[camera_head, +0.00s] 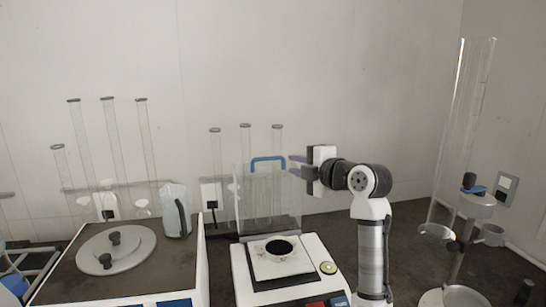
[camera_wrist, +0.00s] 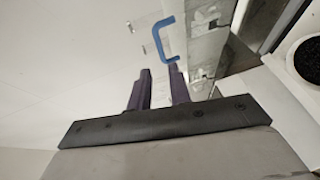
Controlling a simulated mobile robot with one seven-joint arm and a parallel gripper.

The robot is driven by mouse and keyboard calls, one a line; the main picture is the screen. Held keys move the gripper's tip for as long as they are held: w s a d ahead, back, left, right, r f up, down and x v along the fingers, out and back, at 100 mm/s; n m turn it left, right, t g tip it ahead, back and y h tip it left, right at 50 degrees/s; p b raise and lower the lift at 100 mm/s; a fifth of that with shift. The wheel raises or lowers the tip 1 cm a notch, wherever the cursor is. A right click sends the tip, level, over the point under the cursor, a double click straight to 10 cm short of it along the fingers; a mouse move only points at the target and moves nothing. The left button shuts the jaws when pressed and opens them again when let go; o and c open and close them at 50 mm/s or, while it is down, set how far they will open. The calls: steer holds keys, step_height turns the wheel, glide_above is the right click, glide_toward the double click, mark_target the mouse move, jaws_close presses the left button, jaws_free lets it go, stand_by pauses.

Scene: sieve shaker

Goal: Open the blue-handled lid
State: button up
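The blue handle (camera_head: 268,159) sits on the top of a clear lid (camera_head: 270,205) that stands upright behind a balance-like device. In the wrist view the blue handle (camera_wrist: 165,40) lies just beyond my fingertips, with the clear panel (camera_wrist: 203,40) beside it. My gripper (camera_head: 295,166) is to the right of the handle in the head view, its purple fingers pointing left toward it. In the wrist view the two fingers of my gripper (camera_wrist: 160,70) are apart with a gap between them, and nothing shows between them. I cannot tell whether a fingertip touches the handle.
The white device (camera_head: 240,275) with a dark round dish (camera_head: 279,247) stands below the lid. A machine with a round grey lid (camera_head: 117,248) and a clear jug (camera_head: 176,210) are at left. Tall glass tubes stand behind. A stand with a tall cylinder (camera_head: 468,130) is at right.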

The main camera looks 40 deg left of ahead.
mark_target(270, 159)
steer(key=p+x, duration=0.2)
steer(key=x, duration=0.3)
steer(key=p+x, duration=0.2)
steer(key=x, duration=0.4)
steer(key=shift+a+r, duration=0.15)
steer(key=shift+r, duration=0.05)
steer(key=shift+w+a+f, duration=0.15)
steer(key=shift+a+f, duration=0.1)
steer(key=shift+a, duration=0.35)
steer(key=shift+c, duration=0.4)
jaws_close()
